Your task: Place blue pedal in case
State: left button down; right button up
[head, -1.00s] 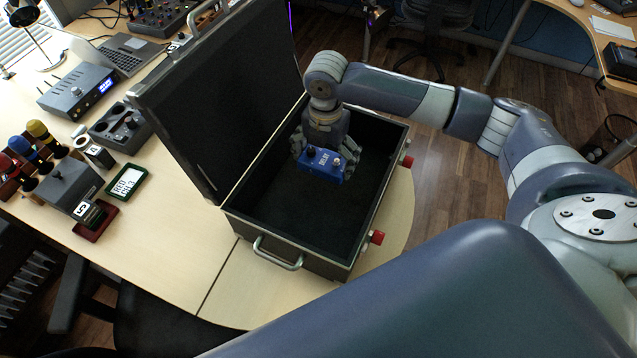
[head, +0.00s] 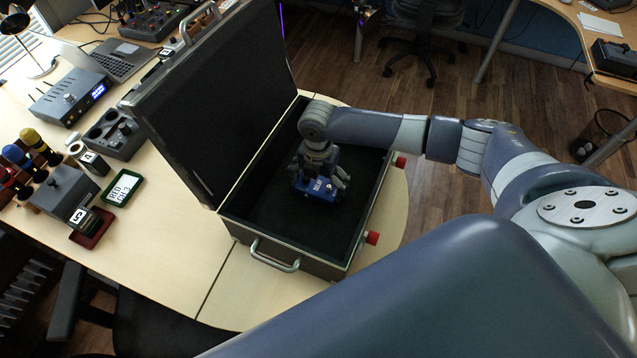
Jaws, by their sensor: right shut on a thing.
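The blue pedal (head: 318,192) is inside the open black case (head: 229,223), low over its dark floor. I cannot tell whether the pedal touches the floor. My right gripper (head: 319,181) reaches down into the case from above and is shut on the pedal, its fingers at the pedal's sides. The case lid (head: 215,95) stands raised on the left. My left gripper is not in view.
On the desk (head: 165,235) left of the case are a grey box with a blue display (head: 72,98), a black controller (head: 114,133), a framed label (head: 124,187) and colored-top microphones (head: 38,146). The case floor around the pedal is clear.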

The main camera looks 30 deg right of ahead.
aim_at(318, 184)
jog(key=shift+f, duration=0.1)
jog(key=o, duration=1)
jog(key=shift+c, duration=0.2)
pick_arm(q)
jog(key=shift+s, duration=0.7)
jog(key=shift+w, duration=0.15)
pick_arm(e)
jog(key=shift+r, duration=0.45)
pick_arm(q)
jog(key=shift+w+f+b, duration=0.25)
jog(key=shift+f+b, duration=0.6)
pick_arm(e)
notch_tip(318, 184, up, 11)
jog(key=shift+r, duration=0.2)
